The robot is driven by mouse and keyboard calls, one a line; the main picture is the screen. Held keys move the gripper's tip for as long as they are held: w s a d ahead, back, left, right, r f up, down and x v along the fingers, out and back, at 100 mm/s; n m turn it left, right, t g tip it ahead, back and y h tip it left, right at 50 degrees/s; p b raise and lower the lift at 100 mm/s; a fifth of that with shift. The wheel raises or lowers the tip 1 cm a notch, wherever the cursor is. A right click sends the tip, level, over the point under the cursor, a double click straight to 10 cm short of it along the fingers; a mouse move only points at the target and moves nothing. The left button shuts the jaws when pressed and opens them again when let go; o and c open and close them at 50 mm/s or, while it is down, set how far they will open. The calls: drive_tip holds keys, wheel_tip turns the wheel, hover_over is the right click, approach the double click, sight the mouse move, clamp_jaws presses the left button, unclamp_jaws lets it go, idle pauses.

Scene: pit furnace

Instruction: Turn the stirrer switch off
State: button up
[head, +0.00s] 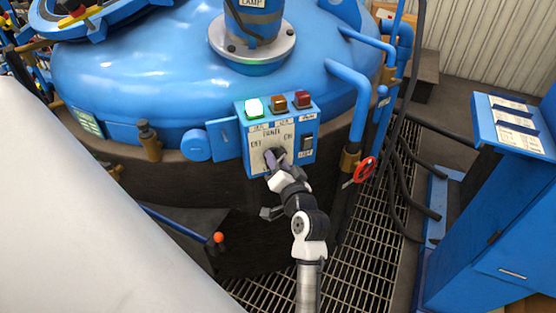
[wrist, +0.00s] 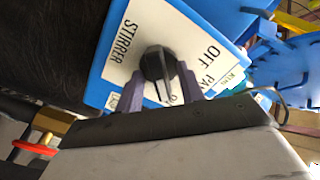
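The stirrer switch is a black rotary knob (wrist: 158,66) on a white plate marked STIRRER, OFF and ON, on a blue control panel (head: 247,160). In the wrist view, its white pointer line is toward the ON mark. My gripper (wrist: 163,86) has one purple finger on each side of the knob, with some space between fingers and pointer part. Whether either finger touches the knob is not clear. In the head view, my gripper (head: 275,160) covers part of the knob.
A green lamp (head: 254,108) glows on the panel; the orange lamp (head: 279,103) and red lamp (head: 302,100) look dark. A black rocker switch (head: 307,142) sits right of the knob.

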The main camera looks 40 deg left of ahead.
clamp_jaws()
drive_tip(key=shift+n+b, duration=0.3)
drive_tip(key=shift+b, duration=0.1)
drive_tip(key=shift+s+a+n+b, duration=0.1)
drive_tip(key=shift+n+b, duration=3.75)
drive_tip(key=shift+n, duration=0.5)
drive_tip(key=shift+s+a+n+b, duration=0.1)
drive_tip(key=shift+n+b, duration=3.75)
drive_tip(key=shift+n, duration=0.5)
